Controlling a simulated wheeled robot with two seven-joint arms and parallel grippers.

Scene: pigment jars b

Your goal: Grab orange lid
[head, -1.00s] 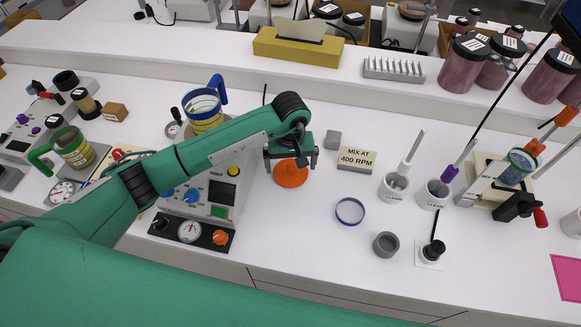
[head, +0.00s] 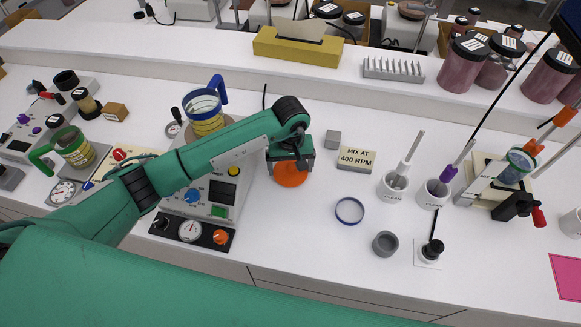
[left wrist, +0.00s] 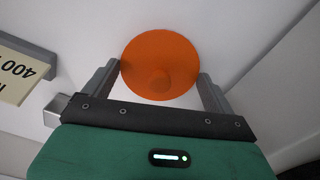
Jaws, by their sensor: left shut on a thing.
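The orange lid (head: 291,177) is a round disc on the white bench, right of the mixing console. In the left wrist view the lid (left wrist: 160,50) shows as a full orange disc with a small round knob. My left gripper (head: 290,164) is over the lid, its hand covering the lid's far part in the head view. In the left wrist view the gripper's two fingers (left wrist: 158,82) stand on either side of the lid, shut on it. I cannot tell whether the lid is lifted. My right gripper is not in view.
A console with knobs (head: 209,215) and a blue-rimmed jar (head: 206,112) stand left of the lid. A blue ring (head: 350,211) and grey cup (head: 385,244) lie nearer. Bench between is clear.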

